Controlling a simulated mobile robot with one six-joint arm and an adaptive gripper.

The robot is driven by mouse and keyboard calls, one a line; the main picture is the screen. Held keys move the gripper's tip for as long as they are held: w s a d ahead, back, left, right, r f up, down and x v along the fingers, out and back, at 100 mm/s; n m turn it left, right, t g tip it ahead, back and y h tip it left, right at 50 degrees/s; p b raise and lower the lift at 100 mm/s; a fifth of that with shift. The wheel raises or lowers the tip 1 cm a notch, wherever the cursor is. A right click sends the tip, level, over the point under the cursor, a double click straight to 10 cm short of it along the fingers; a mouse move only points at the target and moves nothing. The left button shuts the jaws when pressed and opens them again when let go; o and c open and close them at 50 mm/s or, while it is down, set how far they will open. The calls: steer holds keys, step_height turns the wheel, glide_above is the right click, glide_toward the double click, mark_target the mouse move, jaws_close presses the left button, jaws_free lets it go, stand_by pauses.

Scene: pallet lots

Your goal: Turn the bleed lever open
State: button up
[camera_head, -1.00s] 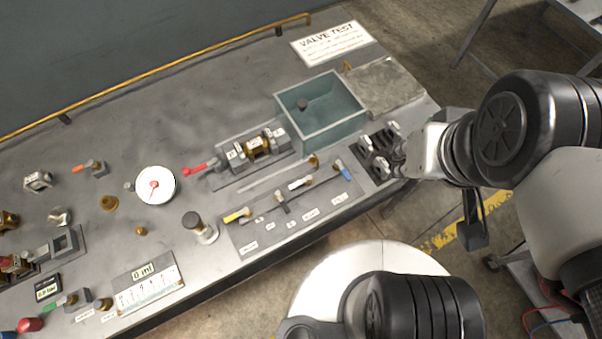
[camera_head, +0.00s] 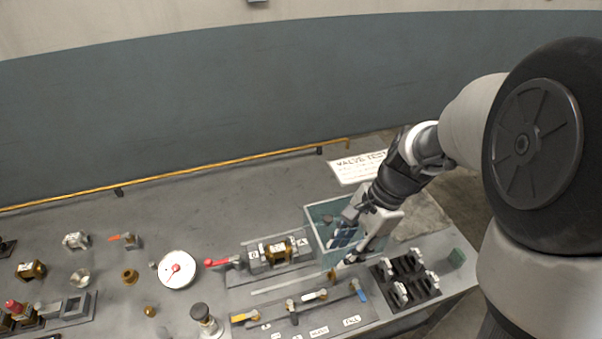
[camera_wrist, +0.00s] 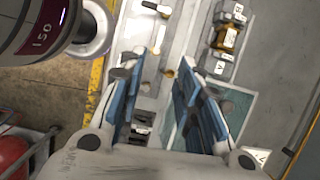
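A lever panel (camera_head: 335,314) lies at the bench's front edge. It carries a yellow-handled lever (camera_head: 245,317), a grey one (camera_head: 292,311), a white one (camera_head: 315,295) and a blue one (camera_head: 358,290). The labels are too small to read surely, so I cannot tell which is the bleed lever. A red-handled lever (camera_head: 217,262) sits at the left of the brass valve block (camera_head: 278,252). My gripper (camera_head: 346,248) is open and empty over the teal bin, behind the panel. The wrist view shows its blue-padded fingers (camera_wrist: 167,65) apart, with a white lever (camera_wrist: 157,8) beyond them.
The teal bin (camera_head: 313,212) stands behind the panel, partly hidden by my gripper. A black rack with metal parts (camera_head: 420,292) lies right of the panel. A round gauge (camera_head: 178,269) and a black-topped knob (camera_head: 203,314) stand to the left. A yellow rail (camera_head: 200,171) runs along the back.

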mark_target(308, 297)
steer(key=shift+m, duration=0.4)
steer(key=b+x, duration=0.2)
steer(key=x, duration=0.4)
steer(key=b+x, duration=0.2)
steer(key=x, duration=0.4)
steer(key=b+x, duration=0.2)
steer(key=x, duration=0.4)
steer(key=shift+a+f, duration=0.3)
steer(key=shift+a, duration=0.15)
steer(key=shift+c, duration=0.5)
jaws_close()
